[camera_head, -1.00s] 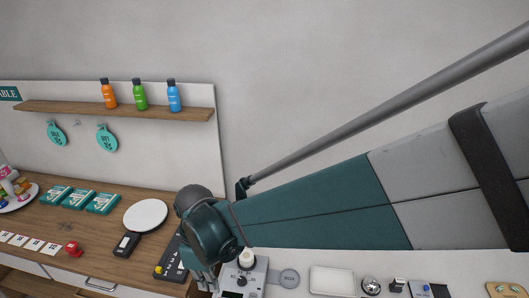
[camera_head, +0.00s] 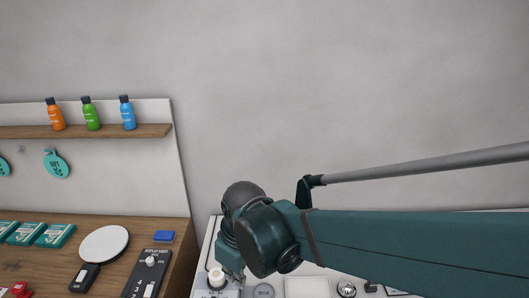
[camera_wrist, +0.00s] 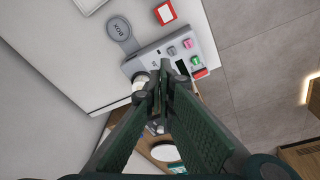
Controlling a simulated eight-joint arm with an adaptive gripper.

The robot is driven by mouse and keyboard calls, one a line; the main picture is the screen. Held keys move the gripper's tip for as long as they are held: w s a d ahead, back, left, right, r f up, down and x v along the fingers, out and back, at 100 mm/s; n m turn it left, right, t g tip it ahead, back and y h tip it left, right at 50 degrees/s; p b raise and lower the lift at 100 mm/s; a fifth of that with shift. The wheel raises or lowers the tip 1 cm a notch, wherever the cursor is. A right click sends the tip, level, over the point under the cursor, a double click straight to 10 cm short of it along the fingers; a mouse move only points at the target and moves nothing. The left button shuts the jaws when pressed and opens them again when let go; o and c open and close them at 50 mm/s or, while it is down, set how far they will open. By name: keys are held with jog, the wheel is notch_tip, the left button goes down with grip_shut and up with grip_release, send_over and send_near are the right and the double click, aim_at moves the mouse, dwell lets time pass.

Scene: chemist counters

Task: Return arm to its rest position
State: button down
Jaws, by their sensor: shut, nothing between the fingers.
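My arm (camera_head: 400,240) stretches in from the right edge in the head view, with its wrist joint above the left end of the white counter. My gripper (camera_wrist: 160,82) shows in the wrist view with its two dark green fingers closed together at the tips and nothing held. The fingers point at a white-grey device (camera_wrist: 172,50) with coloured knobs on the white counter. I cannot tell whether the fingertips touch it. In the head view the gripper is mostly cut off or hidden behind the wrist.
A wooden counter (camera_head: 190,205) at left holds a white round plate (camera_head: 104,244), a dark display panel (camera_head: 148,275), a blue block (camera_head: 164,236) and teal boxes (camera_head: 54,235). A shelf (camera_head: 90,131) carries three bottles. Bare wall fills the space above my arm.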

jog(key=s+d+m+t+b, duration=0.1)
jog(key=d+m, duration=0.3)
jog(key=d, duration=0.6)
jog(key=s+d+m+t+h+b, duration=0.1)
jog(key=d+m+t+b, duration=0.2)
jog(key=d, duration=0.6)
jog(key=s+d+m+t+b, duration=0.1)
jog(key=d+m+b, duration=0.2)
jog(key=d, duration=0.7)
jog(key=shift+s+d+m+t, duration=0.3)
jog(key=shift+s+m+t, duration=0.1)
jog(key=shift+m, duration=0.6)
jog(key=shift+r, duration=0.1)
dwell(0.8)
